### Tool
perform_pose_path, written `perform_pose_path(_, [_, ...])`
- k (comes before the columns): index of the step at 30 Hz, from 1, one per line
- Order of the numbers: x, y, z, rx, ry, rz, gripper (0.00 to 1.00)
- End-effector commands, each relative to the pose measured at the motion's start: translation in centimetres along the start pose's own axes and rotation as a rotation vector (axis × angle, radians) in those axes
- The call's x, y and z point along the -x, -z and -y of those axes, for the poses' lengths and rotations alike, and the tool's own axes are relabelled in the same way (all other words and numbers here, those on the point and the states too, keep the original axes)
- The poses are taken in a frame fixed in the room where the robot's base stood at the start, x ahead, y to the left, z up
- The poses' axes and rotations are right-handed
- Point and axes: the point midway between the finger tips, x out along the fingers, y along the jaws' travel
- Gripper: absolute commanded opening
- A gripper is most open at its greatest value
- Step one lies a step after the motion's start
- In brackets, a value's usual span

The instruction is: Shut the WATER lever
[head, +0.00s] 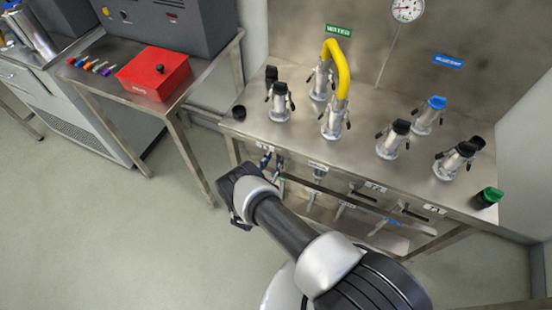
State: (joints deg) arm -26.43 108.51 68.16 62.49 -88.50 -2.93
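Several small levers sit on the front face of the steel bench, below its top. One dark lever pair (272,162) is just above and right of my gripper, and others (360,190) and (402,207) lie further right. Small tags are by them, but I cannot read which one says WATER. My gripper (238,197) is in front of the bench's left end, pointing left and away from the levers' row. It appears to touch nothing. Its fingers are seen from behind and are small, so open or shut does not show.
The bench top (262,130) carries several metal couplings, two joined by a yellow hose (338,62). A green-capped fitting (488,197) is at its right end. A side table with a red box (154,73) stands left. The floor (120,230) at left is clear.

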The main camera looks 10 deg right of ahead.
Motion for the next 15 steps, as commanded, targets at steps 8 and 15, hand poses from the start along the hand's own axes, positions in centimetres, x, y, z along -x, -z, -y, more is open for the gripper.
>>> perform_pose_path(8, [-2.2, -0.1, 0.0, 0.0, 0.0, 0.001, 0.35])
perform_pose_path(15, [-2.3, 0.0, 0.0, 0.0, 0.001, 0.001, 0.35])
